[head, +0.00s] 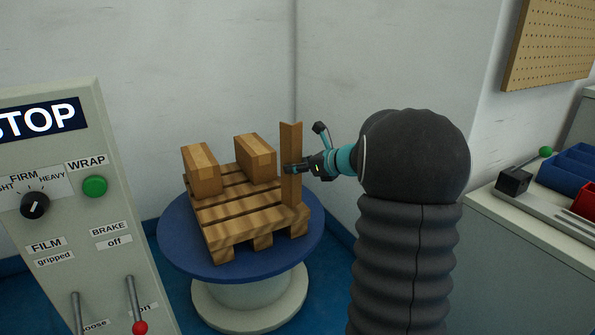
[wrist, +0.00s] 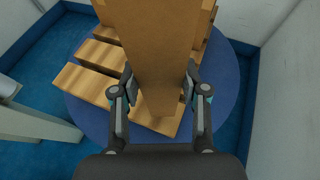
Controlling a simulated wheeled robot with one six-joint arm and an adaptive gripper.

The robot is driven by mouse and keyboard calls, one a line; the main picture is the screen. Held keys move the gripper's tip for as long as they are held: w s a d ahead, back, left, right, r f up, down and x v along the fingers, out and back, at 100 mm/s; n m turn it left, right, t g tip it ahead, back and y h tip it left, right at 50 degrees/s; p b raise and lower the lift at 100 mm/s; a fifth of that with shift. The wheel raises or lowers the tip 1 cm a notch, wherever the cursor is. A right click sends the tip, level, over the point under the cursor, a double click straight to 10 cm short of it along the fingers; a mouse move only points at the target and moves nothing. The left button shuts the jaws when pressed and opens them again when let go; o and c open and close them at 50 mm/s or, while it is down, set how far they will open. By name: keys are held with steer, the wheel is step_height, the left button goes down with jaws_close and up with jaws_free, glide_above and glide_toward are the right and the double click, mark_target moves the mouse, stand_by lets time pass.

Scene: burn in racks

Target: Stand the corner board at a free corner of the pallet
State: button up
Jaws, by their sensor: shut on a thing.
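The corner board (head: 291,150) is a tall, brown, angled strip. It stands upright at the right side of the wooden pallet (head: 235,222). My gripper (head: 293,169) is shut on it at about mid-height, coming from the right. In the wrist view the corner board (wrist: 155,50) runs between the two fingers of my gripper (wrist: 160,85), with its lower end over the pallet's edge (wrist: 160,124). I cannot tell whether its foot touches the pallet. Two cardboard boxes stand on the pallet, one at the left (head: 202,172) and one at the back (head: 256,158).
The pallet rests on a round blue turntable (head: 175,245). A control panel (head: 90,180) with a STOP sign, a green button, a knob and levers stands at the left. A bench (head: 540,225) with blue bins (head: 570,172) is at the right. Walls close off the back.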

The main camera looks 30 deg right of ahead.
steer(key=shift+f, duration=0.3)
steer(key=shift+f, duration=0.2)
steer(key=o, duration=1.1)
steer(key=shift+o, duration=0.2)
steer(key=shift+r, duration=0.1)
